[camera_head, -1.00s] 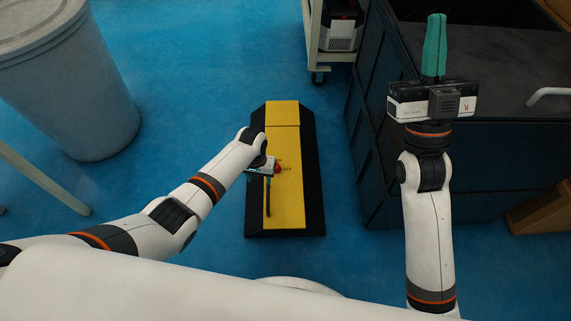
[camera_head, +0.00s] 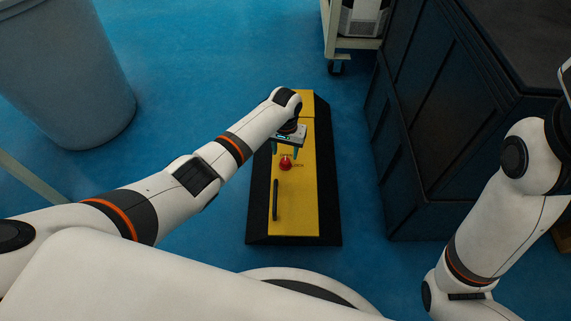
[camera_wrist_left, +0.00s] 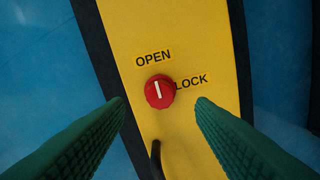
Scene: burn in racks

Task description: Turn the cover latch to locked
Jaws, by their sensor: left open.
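The cover latch is a red round knob (camera_wrist_left: 159,91) with a white line mark, on a yellow cover (camera_head: 295,205). In the left wrist view the mark points up, nearer the word OPEN (camera_wrist_left: 153,58) than the word LOCK (camera_wrist_left: 191,82), which is to the right. The knob also shows in the head view (camera_head: 285,163). My left gripper (camera_head: 284,152) is open just above the knob, and its green fingers (camera_wrist_left: 160,104) stand apart on either side of it, empty. My right arm shows at the right, but its gripper is out of view.
A black handle (camera_head: 275,199) rises from the cover below the knob. Black sloped edging (camera_head: 258,210) borders the cover. A dark cabinet (camera_head: 430,130) stands to the right, a grey bin (camera_head: 70,75) at the left. Blue floor around the cover is free.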

